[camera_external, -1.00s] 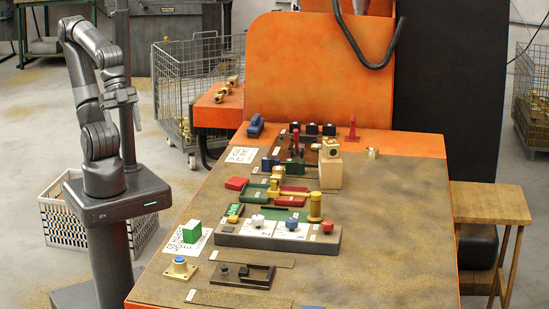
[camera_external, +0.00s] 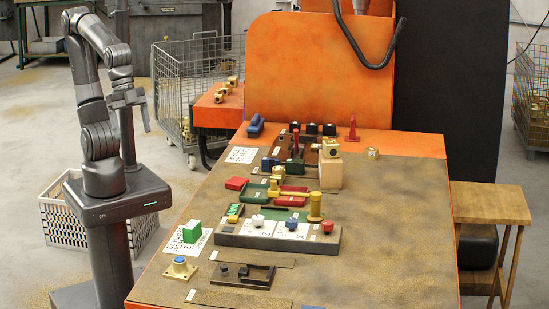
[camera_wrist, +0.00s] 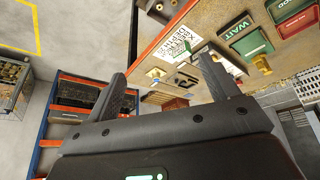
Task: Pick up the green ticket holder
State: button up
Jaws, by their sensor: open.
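An upright bright green block (camera_external: 192,231) stands on a printed white sheet at the table's left edge. A small green piece with lettering (camera_external: 234,211) lies to its right, behind the grey button panel. I cannot tell for sure which is the ticket holder. My gripper (camera_external: 130,120) is open and empty, left of the table and well apart from both. In the wrist view my gripper's fingers (camera_wrist: 162,72) are spread.
A green tray marked WAIT (camera_wrist: 250,38) shows in the wrist view. Wire carts stand behind. The table's right half is mostly clear.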

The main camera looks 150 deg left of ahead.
jog(key=w+a+f+n+g, duration=0.1)
jog(key=w+f+n, duration=0.1)
jog(key=w, duration=0.5)
jog(key=w+a+f+n+g, duration=0.1)
jog(key=w+a+f+g, duration=0.1)
jog(key=w, duration=0.5)
jog(key=n+g, duration=0.2)
jog(key=n, duration=0.1)
send_over(192, 224)
notch_tip(192, 224, down, 8)
notch_tip(192, 224, down, 11)
jog(key=shift+r, duration=0.1)
jog(key=shift+c, duration=0.2)
jog(key=c, duration=1)
